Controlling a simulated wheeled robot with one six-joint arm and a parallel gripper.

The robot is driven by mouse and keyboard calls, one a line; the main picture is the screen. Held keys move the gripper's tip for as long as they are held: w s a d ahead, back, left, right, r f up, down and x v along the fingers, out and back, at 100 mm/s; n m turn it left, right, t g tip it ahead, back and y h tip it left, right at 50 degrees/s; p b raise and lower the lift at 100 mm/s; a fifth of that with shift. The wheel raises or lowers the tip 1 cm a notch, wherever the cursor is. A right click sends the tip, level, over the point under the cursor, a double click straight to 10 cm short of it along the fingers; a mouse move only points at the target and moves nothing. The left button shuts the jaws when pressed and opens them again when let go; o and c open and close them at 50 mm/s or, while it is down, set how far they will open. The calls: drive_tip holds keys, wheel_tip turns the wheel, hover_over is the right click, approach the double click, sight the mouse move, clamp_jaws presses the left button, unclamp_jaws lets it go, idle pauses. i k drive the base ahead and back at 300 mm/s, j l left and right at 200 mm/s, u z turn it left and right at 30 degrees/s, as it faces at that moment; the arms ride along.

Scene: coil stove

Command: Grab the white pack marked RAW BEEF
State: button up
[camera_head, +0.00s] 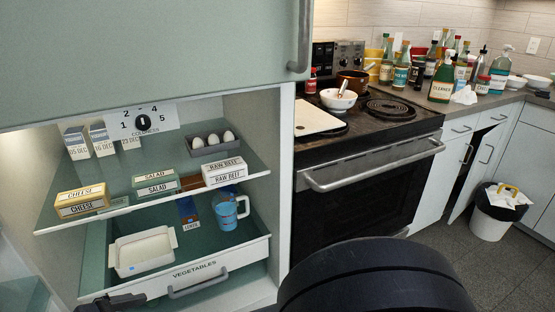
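The white pack marked RAW BEEF (223,172) lies on the fridge's middle shelf, near the front edge at the right. Its lettering shows on the top and on the front face. Nothing blocks the view of its front. A dark part that looks like my gripper (115,304) just enters the picture at the bottom left, below and well apart from the pack. Most of it is cut off, so its fingers cannot be made out.
On the same shelf (110,208) are a SALAD pack (156,184), a CHEESE pack (81,201), cartons and an egg tray (213,145). Below is an open VEGETABLES drawer (195,268) with a blue jug (229,211). The stove (370,190) stands to the right.

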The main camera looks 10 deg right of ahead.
sight(219, 172)
drive_tip(key=z, duration=0.55)
drive_tip(key=i+j+z, duration=0.1)
drive_tip(key=z, duration=1.05)
drive_tip(key=j+z, duration=0.1)
drive_tip(key=z, duration=0.5)
drive_tip(key=j+z, duration=0.1)
drive_tip(key=z, duration=1)
drive_tip(key=j+z, duration=0.15)
drive_tip(key=z, duration=1)
drive_tip(key=k+j+u, duration=0.1)
drive_tip(key=k+u, duration=0.15)
drive_tip(key=u, duration=0.5)
drive_tip(key=k+u, duration=0.1)
drive_tip(key=u, duration=0.35)
drive_tip(key=j+u, duration=0.1)
drive_tip(key=u, duration=0.4)
drive_tip(key=j+u, duration=0.1)
drive_tip(key=u, duration=0.35)
drive_tip(key=k+j+u, duration=0.1)
drive_tip(key=u, duration=0.4)
drive_tip(key=j+u, duration=0.1)
drive_tip(key=u, duration=0.85)
drive_tip(key=i+u, duration=0.35)
drive_tip(key=u, duration=0.2)
